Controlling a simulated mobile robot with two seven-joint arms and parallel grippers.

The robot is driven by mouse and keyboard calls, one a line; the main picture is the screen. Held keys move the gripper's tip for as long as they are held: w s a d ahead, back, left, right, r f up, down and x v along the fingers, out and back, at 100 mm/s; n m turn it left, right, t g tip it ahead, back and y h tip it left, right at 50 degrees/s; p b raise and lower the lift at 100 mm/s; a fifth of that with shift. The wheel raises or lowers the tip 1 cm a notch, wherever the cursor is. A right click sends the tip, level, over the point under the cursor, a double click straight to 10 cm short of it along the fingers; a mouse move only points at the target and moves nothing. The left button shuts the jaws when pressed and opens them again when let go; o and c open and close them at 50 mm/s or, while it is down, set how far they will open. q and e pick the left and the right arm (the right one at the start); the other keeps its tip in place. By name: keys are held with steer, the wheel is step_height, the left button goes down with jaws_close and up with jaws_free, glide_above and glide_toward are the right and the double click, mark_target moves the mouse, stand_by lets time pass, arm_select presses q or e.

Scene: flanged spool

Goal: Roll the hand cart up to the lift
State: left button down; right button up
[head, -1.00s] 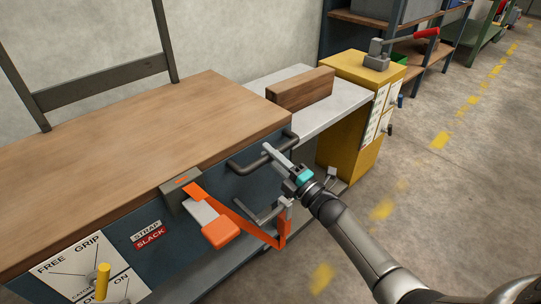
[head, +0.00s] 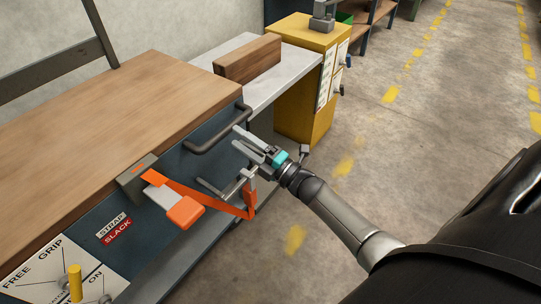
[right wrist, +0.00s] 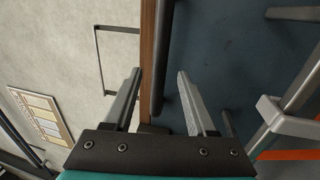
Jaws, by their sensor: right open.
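The hand cart appears to be the wheeled-bench-like body with a wooden top (head: 110,110) and dark blue side panel at left in the head view; its wheels are not visible. A dark bar handle (head: 216,132) runs along its side. My right gripper (head: 236,138) is open and empty just below the handle's right end. In the right wrist view the handle (right wrist: 160,55) appears between the two open fingers (right wrist: 158,85); I cannot tell whether they surround it. The lift is probably the grey platform (head: 262,95) beside the yellow cabinet (head: 305,110). My left gripper is out of view.
An orange strap (head: 215,203) hangs from the cart side, near a "STRAP SLACK" label. A yellow knob (head: 74,283) stands on the "FREE GRIP" panel. A wooden block (head: 248,59) lies on the grey platform. Open floor with yellow marks (head: 343,165) lies right.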

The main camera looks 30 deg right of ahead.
arm_select(q)
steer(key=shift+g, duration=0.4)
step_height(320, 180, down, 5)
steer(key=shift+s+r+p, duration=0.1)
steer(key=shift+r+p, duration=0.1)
steer(key=shift+p, duration=0.7)
arm_select(e)
steer(key=v, duration=1)
steer(key=shift+s, duration=0.1)
